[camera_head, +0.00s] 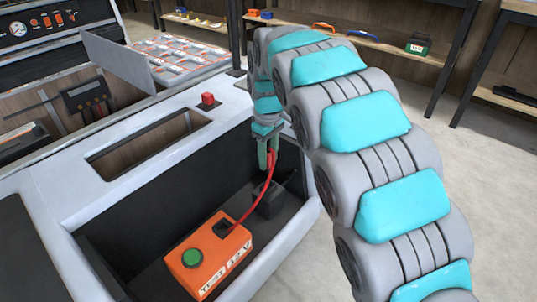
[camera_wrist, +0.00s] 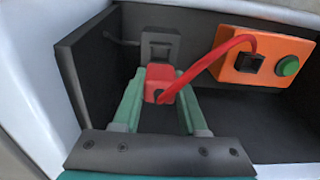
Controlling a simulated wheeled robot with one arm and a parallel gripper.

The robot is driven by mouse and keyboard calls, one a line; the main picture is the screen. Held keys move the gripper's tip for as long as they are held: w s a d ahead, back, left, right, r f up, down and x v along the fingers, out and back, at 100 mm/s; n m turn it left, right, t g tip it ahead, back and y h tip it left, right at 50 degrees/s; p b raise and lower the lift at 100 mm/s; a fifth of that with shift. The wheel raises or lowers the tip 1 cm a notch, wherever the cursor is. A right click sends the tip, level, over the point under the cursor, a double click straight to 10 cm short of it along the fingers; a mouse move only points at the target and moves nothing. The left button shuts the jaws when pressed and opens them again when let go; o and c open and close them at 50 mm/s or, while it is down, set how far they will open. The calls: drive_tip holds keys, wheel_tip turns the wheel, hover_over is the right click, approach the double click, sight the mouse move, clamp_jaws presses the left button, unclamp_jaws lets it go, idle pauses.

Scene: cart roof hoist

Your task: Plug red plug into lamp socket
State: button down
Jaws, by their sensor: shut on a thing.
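The red plug (camera_wrist: 159,84) is held between the green fingers of my gripper (camera_wrist: 160,76), which is shut on it. A red cable runs from the plug to the orange test box (camera_head: 210,257), marked TEST 12 V. The dark lamp socket (camera_wrist: 160,46) is just beyond the plug in the wrist view. In the head view my gripper (camera_head: 268,160) points down above the dark socket block (camera_head: 268,200). The plug itself is mostly hidden there by the fingers and cable. I cannot tell whether plug and socket touch.
The socket and test box sit inside a dark bay with a pale rim (camera_head: 70,235). A green button (camera_head: 192,258) is on the test box. Shelves stand behind; open floor lies right.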

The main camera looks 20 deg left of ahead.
sight(268, 169)
drive_tip(key=shift+f+b, duration=0.65)
drive_tip(key=shift+f, duration=1.65)
drive_tip(key=shift+f+b, duration=0.6)
drive_tip(key=shift+f, duration=1)
drive_tip(key=shift+c, duration=1.8)
unclamp_jaws()
drive_tip(key=shift+r, duration=0.1)
drive_tip(key=shift+r, duration=3.8)
drive_tip(key=shift+d, duration=0.1)
